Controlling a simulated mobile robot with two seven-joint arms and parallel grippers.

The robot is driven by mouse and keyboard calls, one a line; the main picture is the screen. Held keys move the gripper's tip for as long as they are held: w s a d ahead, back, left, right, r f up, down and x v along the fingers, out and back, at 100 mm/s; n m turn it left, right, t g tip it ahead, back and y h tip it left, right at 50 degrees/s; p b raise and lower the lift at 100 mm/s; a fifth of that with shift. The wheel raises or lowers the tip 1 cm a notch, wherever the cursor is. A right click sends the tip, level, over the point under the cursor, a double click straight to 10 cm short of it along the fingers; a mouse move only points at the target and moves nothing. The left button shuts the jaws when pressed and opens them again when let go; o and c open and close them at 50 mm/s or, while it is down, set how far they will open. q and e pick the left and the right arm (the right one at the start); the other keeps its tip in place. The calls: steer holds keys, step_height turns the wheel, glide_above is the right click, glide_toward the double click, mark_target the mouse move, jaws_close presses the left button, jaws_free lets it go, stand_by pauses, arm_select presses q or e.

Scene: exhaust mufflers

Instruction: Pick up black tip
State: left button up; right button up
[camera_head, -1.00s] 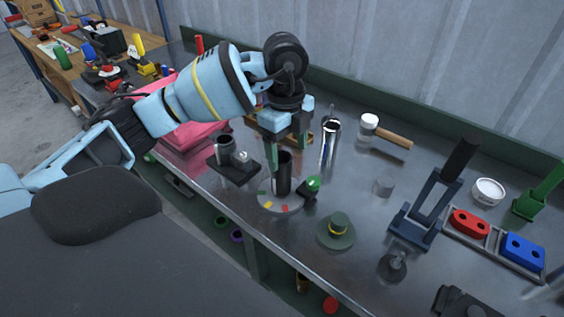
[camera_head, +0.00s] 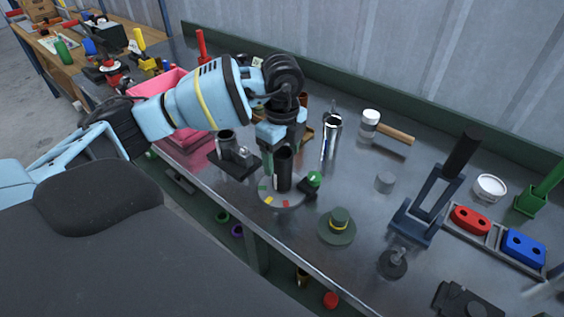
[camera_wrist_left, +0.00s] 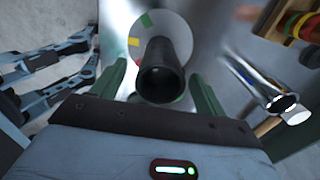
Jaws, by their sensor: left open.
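The black tip (camera_head: 283,169) is a dark upright tube standing on a round grey plate (camera_head: 266,201) with coloured marks. In the left wrist view the black tip (camera_wrist_left: 161,72) shows its open end toward the camera, between two green fingers. My left gripper (camera_head: 278,152) is above and around the top of the tip, fingers pointing down. Its fingers (camera_wrist_left: 160,90) are open, with a visible gap on each side of the tube in the wrist view. The fingertips are partly hidden in the head view. My right gripper is not in view.
A green-knobbed clamp (camera_head: 313,181) sits right beside the tip. A shiny chrome tube (camera_head: 331,137) stands behind to the right. A black block with a tube (camera_head: 232,155) is at the left. A green hat-shaped part (camera_head: 337,226) lies in front. A mallet (camera_head: 388,128) lies farther back.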

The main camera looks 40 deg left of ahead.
arm_select(q)
steer(key=shift+f, duration=0.95)
steer(key=c, duration=1.1)
steer(key=shift+c, duration=0.2)
steer(key=shift+r, duration=0.15)
step_height(320, 180, up, 10)
steer(key=shift+f, duration=0.1)
